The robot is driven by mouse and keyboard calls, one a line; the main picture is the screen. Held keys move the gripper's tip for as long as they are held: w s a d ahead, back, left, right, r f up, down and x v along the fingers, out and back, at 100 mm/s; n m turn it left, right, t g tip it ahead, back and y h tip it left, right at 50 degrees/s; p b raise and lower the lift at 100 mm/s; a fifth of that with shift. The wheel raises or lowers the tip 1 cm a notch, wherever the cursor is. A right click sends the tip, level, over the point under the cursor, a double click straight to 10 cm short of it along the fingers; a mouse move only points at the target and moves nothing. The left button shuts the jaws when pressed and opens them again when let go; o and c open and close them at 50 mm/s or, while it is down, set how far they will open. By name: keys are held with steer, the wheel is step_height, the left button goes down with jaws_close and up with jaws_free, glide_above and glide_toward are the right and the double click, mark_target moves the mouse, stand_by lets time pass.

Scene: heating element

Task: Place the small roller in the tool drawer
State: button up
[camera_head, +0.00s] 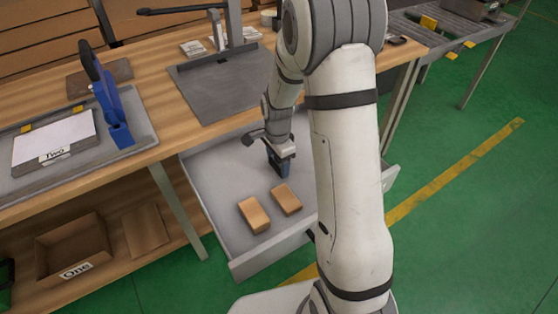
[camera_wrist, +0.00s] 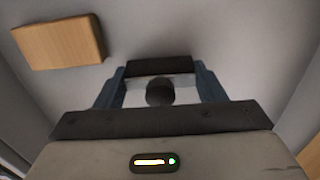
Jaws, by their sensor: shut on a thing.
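My gripper (camera_head: 281,164) is low inside the open tool drawer (camera_head: 213,190), behind two wooden blocks. In the wrist view its blue fingers (camera_wrist: 160,80) are shut on a dark thing, which I take to be the small roller (camera_wrist: 160,93). A rounded black part of it shows between the fingers, with a dark bar just beyond. In the head view the roller is mostly hidden by the gripper. I cannot tell whether it touches the drawer floor.
The workbench (camera_head: 170,105) is above the drawer, with a grey mat (camera_head: 215,92) and a blue tool (camera_head: 112,115). Bare drawer floor lies left of my gripper.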

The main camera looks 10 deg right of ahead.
steer(key=shift+f, duration=0.15)
steer(key=o, duration=1)
steer(key=shift+c, duration=0.2)
step_height(320, 180, up, 12)
steer(key=shift+r+p, duration=0.1)
steer(key=shift+p, duration=0.7)
steer(key=s+r+n+t, duration=0.1)
steer(key=s+r+n, duration=0.3)
steer(key=s+n, duration=0.3)
steer(key=s+r+n+t, duration=0.1)
steer(key=s+r+n, duration=0.3)
steer(key=s, duration=0.9)
steer(key=n, duration=0.3)
steer(key=shift+s+d+r, duration=0.25)
steer(key=shift+d+r, duration=0.1)
